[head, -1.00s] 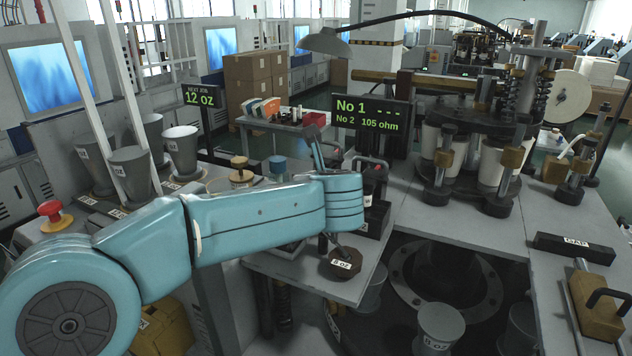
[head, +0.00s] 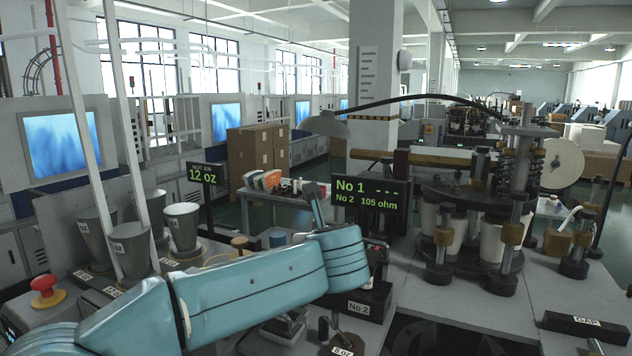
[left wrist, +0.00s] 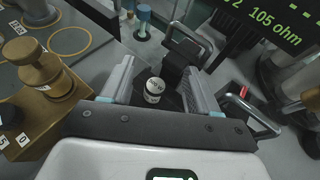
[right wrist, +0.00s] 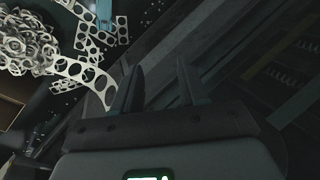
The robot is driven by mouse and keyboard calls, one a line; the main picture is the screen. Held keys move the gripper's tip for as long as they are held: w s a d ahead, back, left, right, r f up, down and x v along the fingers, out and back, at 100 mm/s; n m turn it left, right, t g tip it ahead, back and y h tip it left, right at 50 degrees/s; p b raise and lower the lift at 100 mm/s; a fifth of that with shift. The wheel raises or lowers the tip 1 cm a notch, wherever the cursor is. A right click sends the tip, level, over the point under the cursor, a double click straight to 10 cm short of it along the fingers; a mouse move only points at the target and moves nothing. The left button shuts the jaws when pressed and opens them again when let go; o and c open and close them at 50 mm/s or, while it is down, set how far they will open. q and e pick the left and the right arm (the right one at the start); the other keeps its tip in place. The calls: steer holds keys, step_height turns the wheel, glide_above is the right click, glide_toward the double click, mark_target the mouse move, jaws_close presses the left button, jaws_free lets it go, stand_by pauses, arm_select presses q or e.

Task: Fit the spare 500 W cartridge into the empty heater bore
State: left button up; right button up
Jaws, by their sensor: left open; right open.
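My left gripper (left wrist: 160,68) is open, its two grey fingers apart. Between them, in the left wrist view, shows a small pale, round-topped cylinder (left wrist: 153,90) with a label too small to read. I cannot tell whether it is the spare cartridge or whether the fingers touch it. In the head view my left arm hides the jaws. A dark block marked No 2 (head: 365,307) stands just right of the arm's end. The display (head: 370,205) reads dashes for No 1 and 105 ohm for No 2. My right gripper (right wrist: 160,68) is open and empty. I cannot make out the empty bore.
Cup tooling (head: 480,215) stands to the right, a GAP block (head: 585,327) at the front right. Perforated scrap strips (right wrist: 85,75) lie left of my right gripper.

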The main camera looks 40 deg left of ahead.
arm_select(q)
step_height(320, 180, up, 15)
steer(key=p, duration=0.3)
steer(key=shift+p, duration=0.3)
